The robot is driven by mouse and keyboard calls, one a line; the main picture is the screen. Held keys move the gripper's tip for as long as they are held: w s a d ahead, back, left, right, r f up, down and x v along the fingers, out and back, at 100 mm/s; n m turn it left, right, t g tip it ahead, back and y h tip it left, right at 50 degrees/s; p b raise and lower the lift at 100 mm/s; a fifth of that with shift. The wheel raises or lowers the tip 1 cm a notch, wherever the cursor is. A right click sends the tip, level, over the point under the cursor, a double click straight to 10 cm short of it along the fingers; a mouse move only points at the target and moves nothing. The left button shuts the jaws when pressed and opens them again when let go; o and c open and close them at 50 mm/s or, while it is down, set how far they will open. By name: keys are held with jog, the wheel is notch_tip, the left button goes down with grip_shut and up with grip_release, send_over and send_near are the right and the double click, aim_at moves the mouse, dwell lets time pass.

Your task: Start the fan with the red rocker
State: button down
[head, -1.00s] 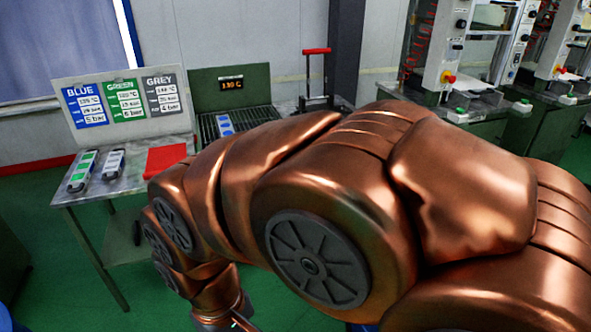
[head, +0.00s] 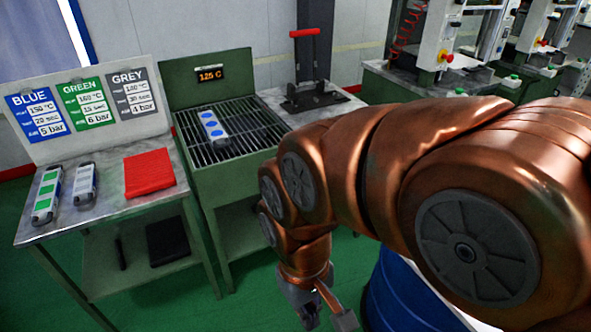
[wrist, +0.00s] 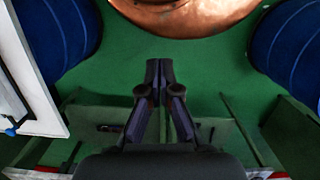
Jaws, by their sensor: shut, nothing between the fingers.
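A grey mould with blue pads (head: 213,128) lies on the grate. I cannot make out a fan or a red rocker in either view; my arm covers part of the station's right side. My gripper (head: 327,312) hangs low over the floor, to the right of and below the station, touching nothing visible. In the wrist view my gripper (wrist: 158,66) has its fingertips together, with nothing between them.
Green and grey moulds (head: 47,193) (head: 84,183) and a red cloth (head: 149,171) lie on the left table before a sign board (head: 70,88). A red-handled lever tool (head: 306,70) stands right of the station. Blue drums (wrist: 52,36) (wrist: 286,42) flank my gripper.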

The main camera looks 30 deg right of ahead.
jog(key=w+d+f+n+t+b, duration=0.5)
jog(key=w+d+f+b, duration=0.3)
jog(key=w+d, duration=0.3)
jog(key=w+d+f+n+t+h+b, duration=0.1)
jog(key=w+d+f+n+t+b, duration=0.5)
jog(key=w+d+b, duration=0.5)
jog(key=w+d+f+n+t+b, duration=0.6)
jog(key=w+d+f+b, duration=0.4)
jog(key=w, duration=1.4)
jog(key=shift+d+f+t, duration=0.2)
jog(key=shift+d+t, duration=0.25)
jog(key=shift+t, duration=0.25)
jog(key=w+d+f+b, duration=0.1)
jog(key=w, duration=1.3)
jog(key=shift+f+b, duration=0.3)
jog(key=shift+f, duration=0.05)
